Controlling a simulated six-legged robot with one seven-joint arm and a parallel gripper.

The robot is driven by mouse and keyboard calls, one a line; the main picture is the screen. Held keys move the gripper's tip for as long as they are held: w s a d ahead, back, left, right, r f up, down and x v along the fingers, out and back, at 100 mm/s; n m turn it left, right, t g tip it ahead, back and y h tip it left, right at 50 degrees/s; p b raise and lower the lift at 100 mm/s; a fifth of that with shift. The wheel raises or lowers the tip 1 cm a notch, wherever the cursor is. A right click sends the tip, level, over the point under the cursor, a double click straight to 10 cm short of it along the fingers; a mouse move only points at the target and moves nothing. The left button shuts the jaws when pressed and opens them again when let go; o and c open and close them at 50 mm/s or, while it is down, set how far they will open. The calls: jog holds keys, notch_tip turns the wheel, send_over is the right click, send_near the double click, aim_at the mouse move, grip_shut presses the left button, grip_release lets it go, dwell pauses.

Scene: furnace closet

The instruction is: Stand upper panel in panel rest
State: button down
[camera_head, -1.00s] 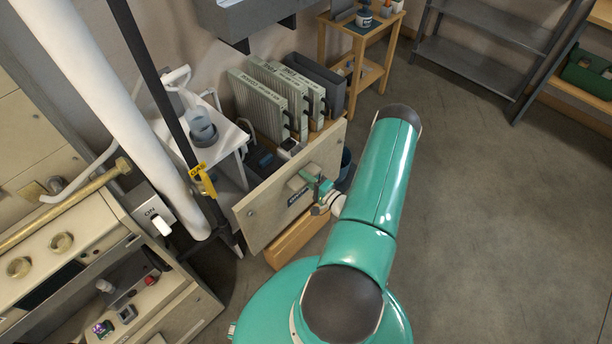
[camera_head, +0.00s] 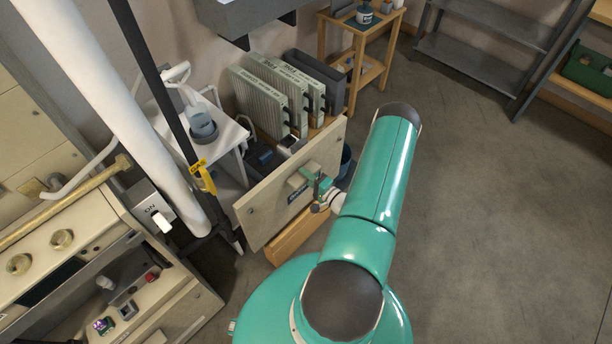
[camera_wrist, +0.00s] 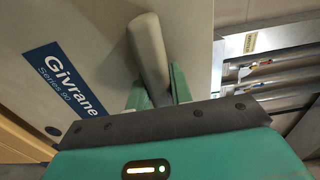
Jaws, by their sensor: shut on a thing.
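The upper panel (camera_head: 265,208) is a flat beige board with a dark blue "Givrane" label, which reads clearly in the wrist view (camera_wrist: 62,78). It is upright and slightly tilted in the head view. My gripper (camera_head: 314,183) is at its near face, with its green fingers shut on the panel's grey bar handle (camera_wrist: 148,58). A wooden ledge (camera_head: 298,236), possibly the panel rest, shows below the panel's lower edge. I cannot tell whether the panel touches it or hangs just in front. The panel hides much of what lies behind it.
Several ribbed filters (camera_head: 262,102) and a dark grey bin (camera_head: 318,75) stand behind the panel. The floor (camera_head: 480,190) at right is clear.

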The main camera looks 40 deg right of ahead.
jog(key=shift+f, duration=2.8)
jog(key=shift+f, duration=1.75)
grip_release()
jog(key=shift+f, duration=0.1)
jog(key=shift+s, duration=0.1)
jog(key=s, duration=1.6)
jog(key=shift+s+d, duration=0.25)
jog(key=shift+s, duration=0.15)
jog(key=shift+s, duration=0.1)
